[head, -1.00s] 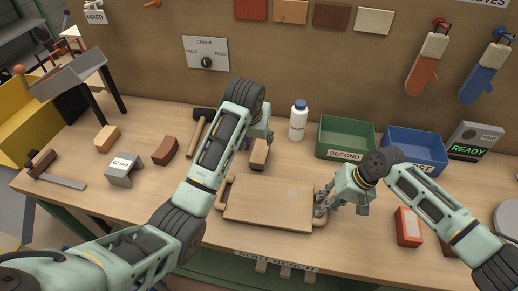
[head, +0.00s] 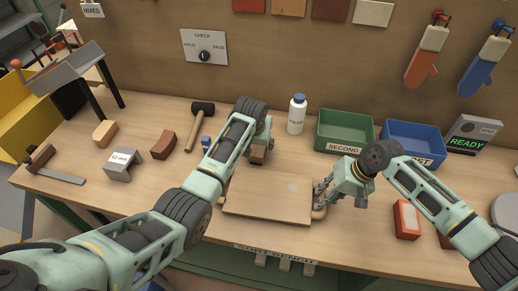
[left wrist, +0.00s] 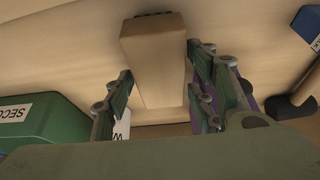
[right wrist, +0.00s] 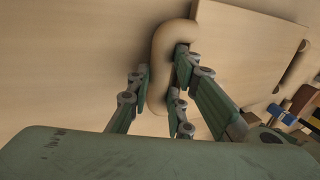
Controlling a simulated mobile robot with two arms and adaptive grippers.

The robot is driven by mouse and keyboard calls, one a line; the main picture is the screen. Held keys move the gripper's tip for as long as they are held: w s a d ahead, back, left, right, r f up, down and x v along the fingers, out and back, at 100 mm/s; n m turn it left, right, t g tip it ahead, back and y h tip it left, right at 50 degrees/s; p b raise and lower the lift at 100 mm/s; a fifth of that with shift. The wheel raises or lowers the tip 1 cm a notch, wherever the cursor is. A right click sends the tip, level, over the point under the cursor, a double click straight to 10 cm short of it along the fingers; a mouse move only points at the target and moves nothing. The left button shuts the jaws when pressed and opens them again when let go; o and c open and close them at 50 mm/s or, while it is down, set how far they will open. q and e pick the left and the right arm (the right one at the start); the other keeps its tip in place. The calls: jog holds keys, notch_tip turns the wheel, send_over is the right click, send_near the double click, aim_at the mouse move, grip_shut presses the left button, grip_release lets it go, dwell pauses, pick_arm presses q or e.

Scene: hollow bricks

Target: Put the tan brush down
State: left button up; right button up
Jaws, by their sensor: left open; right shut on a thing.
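The tan brush (head: 257,157) is a small block-shaped thing on the bench behind the wooden board, partly hidden by my left gripper (head: 259,145). In the left wrist view the brush (left wrist: 155,42) lies between the two parted fingers of my left gripper (left wrist: 158,90). I cannot tell whether a finger touches it. My right gripper (head: 322,193) is shut on the right handle (right wrist: 160,62) of the flat wooden board (head: 265,207).
A white bottle (head: 297,115), a green bin (head: 345,147) and a blue bin (head: 412,159) stand at the back. A mallet (head: 198,125), a grey block (head: 123,166) and brown blocks lie left. A red box (head: 406,222) stands right.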

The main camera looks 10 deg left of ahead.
pick_arm(q)
jog(key=shift+w+f, duration=0.1)
jog(key=shift+f, duration=0.2)
jog(key=shift+f, duration=0.25)
dwell(0.4)
jog(key=shift+c, duration=0.7)
jog(key=c, duration=1)
